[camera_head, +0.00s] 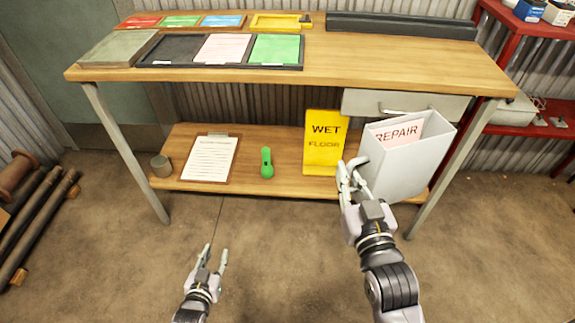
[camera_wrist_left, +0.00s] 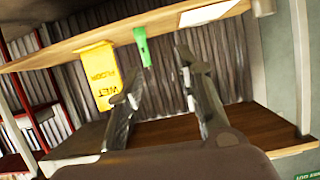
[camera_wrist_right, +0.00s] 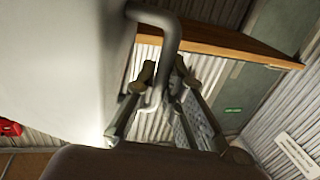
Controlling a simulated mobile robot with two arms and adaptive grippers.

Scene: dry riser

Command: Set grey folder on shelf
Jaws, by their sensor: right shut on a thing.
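The grey folder (camera_head: 408,170) is an upright, open-topped box with a pink REPAIR sheet (camera_head: 400,132) in it. It is in front of the right end of the workbench's lower shelf (camera_head: 285,187). My right gripper (camera_head: 351,172) is shut on the folder's handle at its left side. In the right wrist view the bent grey handle (camera_wrist_right: 168,40) runs between the fingers, beside the folder's pale wall (camera_wrist_right: 60,75). I cannot tell whether the folder touches the shelf. My left gripper (camera_head: 215,258) is open and empty, low in front of the bench; its spread fingers also show in the left wrist view (camera_wrist_left: 160,85).
The lower shelf holds a cup (camera_head: 161,166), a clipboard (camera_head: 209,158), a green torch (camera_head: 267,163) and a yellow WET FLOOR sign (camera_head: 322,143). The bench top (camera_head: 400,68) has free room at right, near trays of coloured cards. A red rack (camera_head: 520,130) stands right.

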